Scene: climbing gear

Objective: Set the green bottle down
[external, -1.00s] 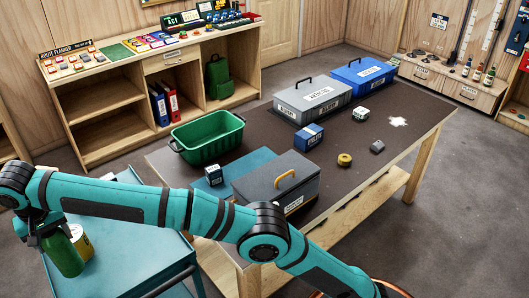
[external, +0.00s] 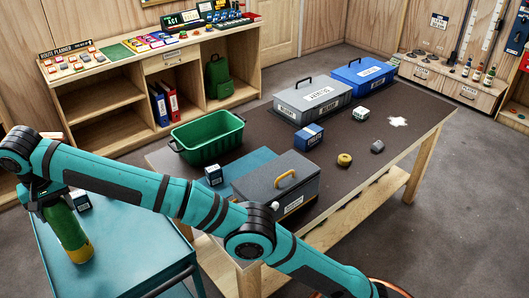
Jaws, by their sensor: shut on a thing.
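The green bottle (external: 66,228) is at the lower left, over the blue-green cart top (external: 130,240). My gripper (external: 50,205) is shut on its upper part. The bottle slants in the picture, its lower end to the right. A yellow can (external: 81,254) shows at the bottle's lower end, mostly hidden behind it. I cannot tell whether bottle and can touch, or how high the bottle is above the cart. The fingertips are small and partly hidden by my wrist.
A small dark box with a white label (external: 80,200) stands on the cart behind the bottle. The cart's middle and front look clear. The brown table (external: 362,190) beside it holds a green tub (external: 207,142), a dark toolbox (external: 262,192) and several other items.

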